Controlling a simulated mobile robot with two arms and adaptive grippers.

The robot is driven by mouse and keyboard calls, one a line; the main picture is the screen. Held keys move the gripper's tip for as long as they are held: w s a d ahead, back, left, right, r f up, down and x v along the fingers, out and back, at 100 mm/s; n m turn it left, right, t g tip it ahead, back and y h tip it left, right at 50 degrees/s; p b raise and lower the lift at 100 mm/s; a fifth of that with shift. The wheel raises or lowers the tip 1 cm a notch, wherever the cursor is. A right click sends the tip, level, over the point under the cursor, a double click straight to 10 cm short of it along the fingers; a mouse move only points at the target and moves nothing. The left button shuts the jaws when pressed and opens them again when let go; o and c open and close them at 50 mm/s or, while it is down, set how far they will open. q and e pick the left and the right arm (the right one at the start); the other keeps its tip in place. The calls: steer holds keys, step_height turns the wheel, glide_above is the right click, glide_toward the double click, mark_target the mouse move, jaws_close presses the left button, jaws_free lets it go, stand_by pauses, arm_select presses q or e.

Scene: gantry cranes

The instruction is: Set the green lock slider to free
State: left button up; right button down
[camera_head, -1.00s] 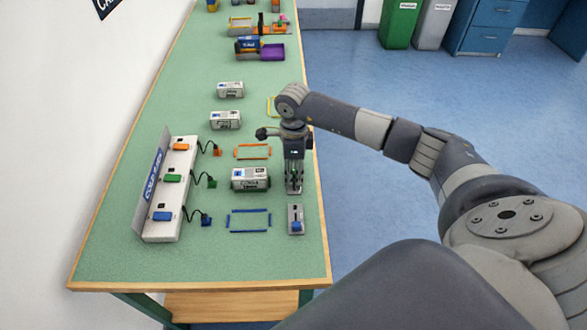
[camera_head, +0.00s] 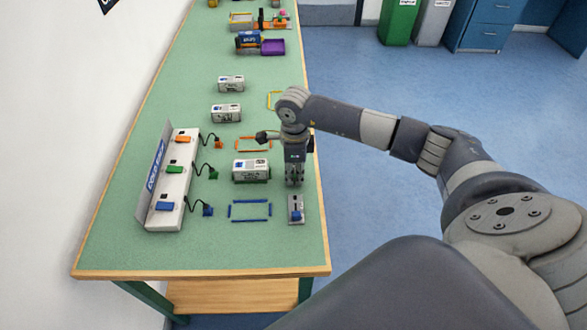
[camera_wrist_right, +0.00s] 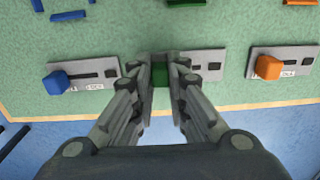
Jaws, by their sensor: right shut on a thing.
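The green lock slider (camera_wrist_right: 160,73) shows in the right wrist view as a green block between my right gripper's fingertips. It stands on a grey plate (camera_wrist_right: 203,60) whose dark slot runs on to the right of the fingers. The block is toward the plate's left part; its exact place along the slot is partly hidden by the fingers. My right gripper (camera_wrist_right: 160,76) is shut on the slider. In the head view my right gripper (camera_head: 294,182) points down at the bench's right edge and hides the green slider. My left gripper is not in view.
Beside it are a blue slider (camera_wrist_right: 56,82) on its plate to the left and an orange slider (camera_wrist_right: 268,67) to the right. In the head view a grey box (camera_head: 251,170) stands just left of the gripper. A white panel (camera_head: 172,190) with coloured switches stands farther left.

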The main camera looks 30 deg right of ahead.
mark_target(294, 177)
steer(key=shift+s+a+f, duration=0.1)
steer(key=shift+a+f, duration=0.05)
steer(key=c, duration=1.6)
jaws_free()
steer(key=shift+s, duration=0.1)
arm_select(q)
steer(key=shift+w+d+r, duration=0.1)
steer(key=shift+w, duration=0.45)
arm_select(e)
steer(key=shift+o, duration=0.2)
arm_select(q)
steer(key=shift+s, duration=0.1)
arm_select(e)
steer(key=shift+r, duration=0.4)
step_height(294, 177, up, 12)
steer(key=shift+f, duration=0.25)
